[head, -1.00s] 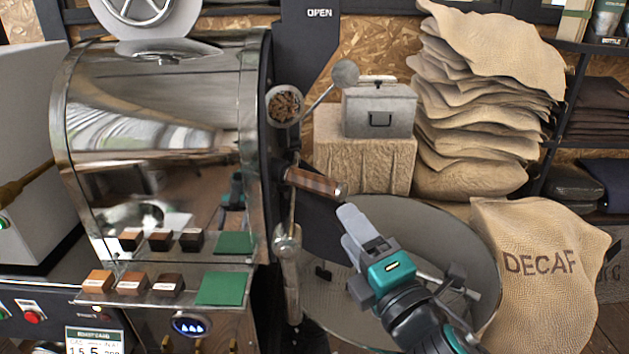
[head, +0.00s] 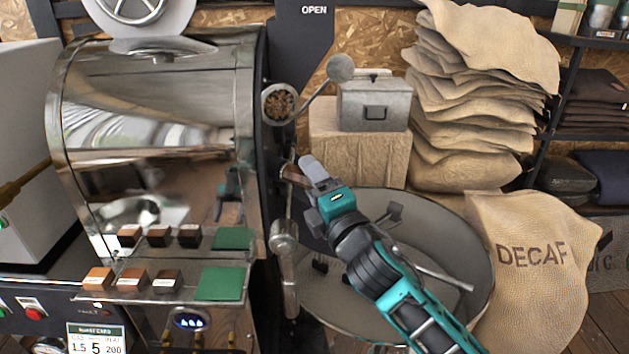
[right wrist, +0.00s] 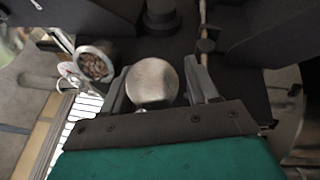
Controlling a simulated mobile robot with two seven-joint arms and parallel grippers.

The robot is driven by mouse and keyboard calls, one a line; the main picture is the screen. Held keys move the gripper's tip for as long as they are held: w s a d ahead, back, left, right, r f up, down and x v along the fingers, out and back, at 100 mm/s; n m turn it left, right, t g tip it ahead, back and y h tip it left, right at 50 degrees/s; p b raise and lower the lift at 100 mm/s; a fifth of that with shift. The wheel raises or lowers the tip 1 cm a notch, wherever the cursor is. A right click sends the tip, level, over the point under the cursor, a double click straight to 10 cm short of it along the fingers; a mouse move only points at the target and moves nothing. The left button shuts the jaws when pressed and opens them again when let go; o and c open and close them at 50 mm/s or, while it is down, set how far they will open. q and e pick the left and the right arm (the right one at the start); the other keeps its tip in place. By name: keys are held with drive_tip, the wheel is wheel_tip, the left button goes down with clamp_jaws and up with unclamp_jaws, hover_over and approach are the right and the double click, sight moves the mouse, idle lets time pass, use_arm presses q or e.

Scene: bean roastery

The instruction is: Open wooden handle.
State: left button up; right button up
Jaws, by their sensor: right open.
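The wooden handle (head: 292,174) sticks out from the right side of the steel roaster drum, below the bean-filled sampling scoop. My right gripper's fingers are around its outer end, hiding much of it in the head view. My right gripper (head: 309,169) is open, its arm coming from the lower right. In the right wrist view, a round metal end cap (right wrist: 152,83), apparently the handle's end, shows between the two spread fingers. I cannot tell whether either finger touches it. My left gripper is not in view.
The bean scoop (head: 279,103) and a grey ball-ended lever (head: 341,68) sit just above. A vertical metal lever (head: 284,245) hangs below. The round cooling tray (head: 465,235) lies under my right arm. A grey metal box (head: 376,105) stands behind.

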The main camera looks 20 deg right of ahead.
clamp_jaws()
idle(0.5)
